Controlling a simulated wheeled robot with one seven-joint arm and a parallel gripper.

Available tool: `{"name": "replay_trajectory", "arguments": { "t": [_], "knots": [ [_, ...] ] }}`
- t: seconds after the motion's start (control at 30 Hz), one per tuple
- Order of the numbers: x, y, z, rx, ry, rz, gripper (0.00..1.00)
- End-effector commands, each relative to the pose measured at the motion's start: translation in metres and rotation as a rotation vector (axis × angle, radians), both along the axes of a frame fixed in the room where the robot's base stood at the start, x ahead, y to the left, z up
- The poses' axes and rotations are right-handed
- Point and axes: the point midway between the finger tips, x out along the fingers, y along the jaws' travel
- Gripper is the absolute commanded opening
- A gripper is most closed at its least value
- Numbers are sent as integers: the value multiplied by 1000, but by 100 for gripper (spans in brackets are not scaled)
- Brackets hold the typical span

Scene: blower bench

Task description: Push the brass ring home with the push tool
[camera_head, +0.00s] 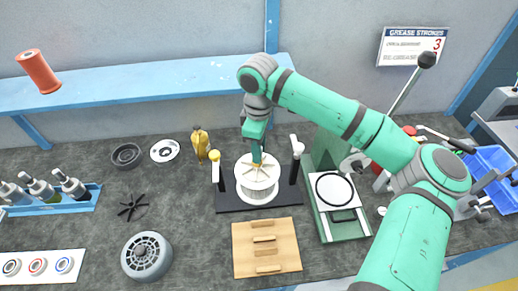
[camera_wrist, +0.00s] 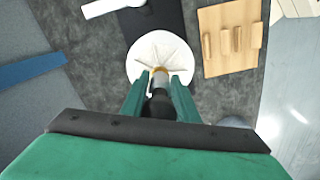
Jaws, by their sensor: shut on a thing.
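My gripper (camera_wrist: 160,85) is shut on the push tool (camera_wrist: 159,103), a dark handle with a pale grey shaft between the two green fingers. In the head view my gripper (camera_head: 257,146) points down over the white round blower housing (camera_head: 257,190), which stands in a dark fixture (camera_head: 231,203). The brass ring (camera_wrist: 156,68) shows as a thin gold band at the housing's centre, by the tool's lower end. In the head view the ring (camera_head: 257,165) is partly hidden under the tool. I cannot tell whether the tool touches the ring or how deep the ring sits.
White and yellow-topped posts (camera_head: 298,152) flank the housing closely. A wooden rack (camera_head: 266,247) lies in front, and a green press (camera_head: 340,200) stands to the right. A black fan (camera_head: 133,207), a grey wheel (camera_head: 147,256) and yellow bottles (camera_head: 200,142) are to the left.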

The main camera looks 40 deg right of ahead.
Motion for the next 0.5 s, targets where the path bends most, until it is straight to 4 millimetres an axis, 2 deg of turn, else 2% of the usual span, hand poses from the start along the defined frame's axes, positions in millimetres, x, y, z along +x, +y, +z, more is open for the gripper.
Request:
{"name": "replay_trajectory", "arguments": {
  "t": [0.5],
  "knots": [
    [0,0,-5,0,0,0,3]
  ]
}}
